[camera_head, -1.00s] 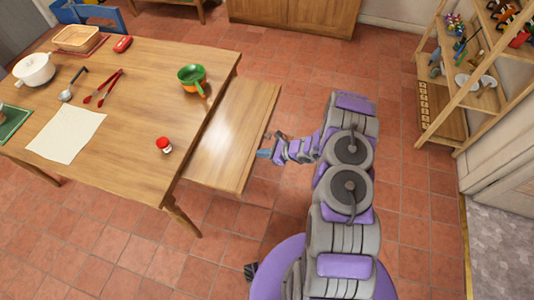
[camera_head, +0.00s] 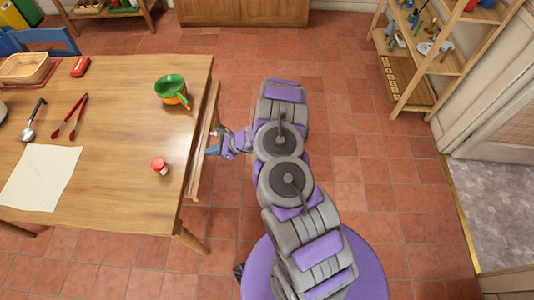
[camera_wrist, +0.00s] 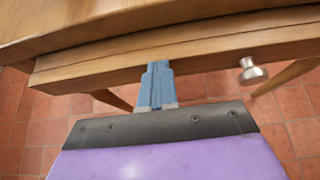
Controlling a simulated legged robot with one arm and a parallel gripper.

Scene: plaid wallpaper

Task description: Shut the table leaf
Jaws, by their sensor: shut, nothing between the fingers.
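The wooden table (camera_head: 110,190) fills the left of the head view. Its leaf (camera_head: 205,140) shows as a narrow strip along the table's right edge, mostly pushed in under the tabletop. In the wrist view the leaf's front edge (camera_wrist: 200,57) runs across the picture, with a metal knob (camera_wrist: 252,71) at the right. My gripper (camera_head: 212,151) is shut and empty, at the leaf's outer edge. In the wrist view its blue fingers (camera_wrist: 156,85) point at the leaf's front face and appear to touch it, left of the knob.
On the tabletop are a green and orange pot (camera_head: 172,91), a red-capped jar (camera_head: 159,166), red tongs (camera_head: 69,118), a ladle (camera_head: 33,120) and a paper sheet (camera_head: 40,178). A wooden shelf (camera_head: 405,90) stands at the back right. The tiled floor right of my arm is clear.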

